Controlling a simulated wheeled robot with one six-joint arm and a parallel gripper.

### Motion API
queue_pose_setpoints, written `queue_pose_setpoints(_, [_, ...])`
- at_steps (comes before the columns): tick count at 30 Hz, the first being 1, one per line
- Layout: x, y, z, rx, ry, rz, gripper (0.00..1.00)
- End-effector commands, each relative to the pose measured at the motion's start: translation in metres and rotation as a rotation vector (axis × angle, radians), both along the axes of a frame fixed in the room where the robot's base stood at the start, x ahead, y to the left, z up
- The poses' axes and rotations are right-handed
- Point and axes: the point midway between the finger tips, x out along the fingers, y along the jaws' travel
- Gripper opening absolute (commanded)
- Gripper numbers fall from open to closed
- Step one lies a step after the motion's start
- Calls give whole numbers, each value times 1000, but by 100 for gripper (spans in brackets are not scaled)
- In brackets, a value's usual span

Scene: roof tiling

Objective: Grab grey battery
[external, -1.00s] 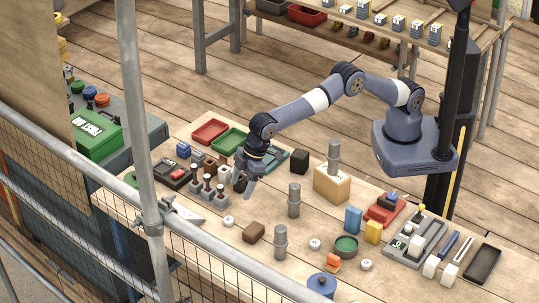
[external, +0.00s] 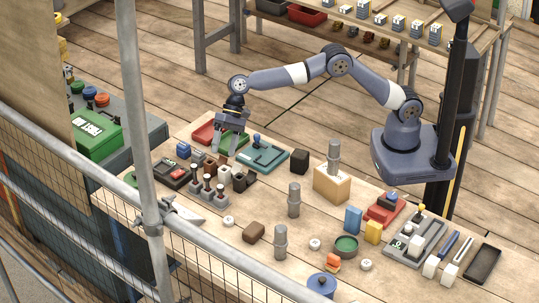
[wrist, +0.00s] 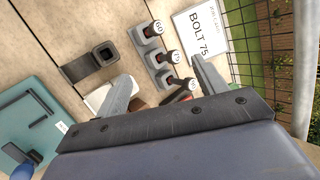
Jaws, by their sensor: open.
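A small grey block (external: 197,157), which looks like the grey battery, stands in a row of coloured blocks at the back left of the table in the external view. My gripper (external: 224,151) is open and empty, pointing down just right of and above that row. In the wrist view my open jaws (wrist: 163,85) reach in from below. A white-topped block (wrist: 98,97) shows beside the left finger, and brown parts show between the fingers. I cannot pick out the grey block in the wrist view; the gripper body hides the lower part.
A blue block (external: 183,149), a brown block (external: 211,162) and a pale block (external: 225,175) stand close by. A lever stand (wrist: 165,62), a dark square holder (wrist: 95,62) and a teal tray (wrist: 30,120) surround the gripper. A card reads BOLT 75 (wrist: 201,33).

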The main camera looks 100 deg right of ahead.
Motion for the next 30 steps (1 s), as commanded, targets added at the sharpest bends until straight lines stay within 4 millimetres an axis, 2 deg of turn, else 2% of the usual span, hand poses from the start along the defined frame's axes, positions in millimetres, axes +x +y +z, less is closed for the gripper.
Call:
queue_pose_setpoints(1, [4, -33, -5, 115, 68, -153, 67])
queue_pose_setpoints(6, [12, -113, 5, 485, 278, -569, 67])
queue_pose_setpoints(15, [10, -222, 22, 980, 529, -1007, 67])
queue_pose_setpoints(18, [11, -213, -20, 962, 536, -995, 67])
queue_pose_setpoints(21, [11, -213, -49, 961, 531, -992, 67])
queue_pose_setpoints(24, [11, -213, -69, 960, 528, -989, 67])
queue_pose_setpoints(30, [24, -199, -85, 956, 525, -983, 67])
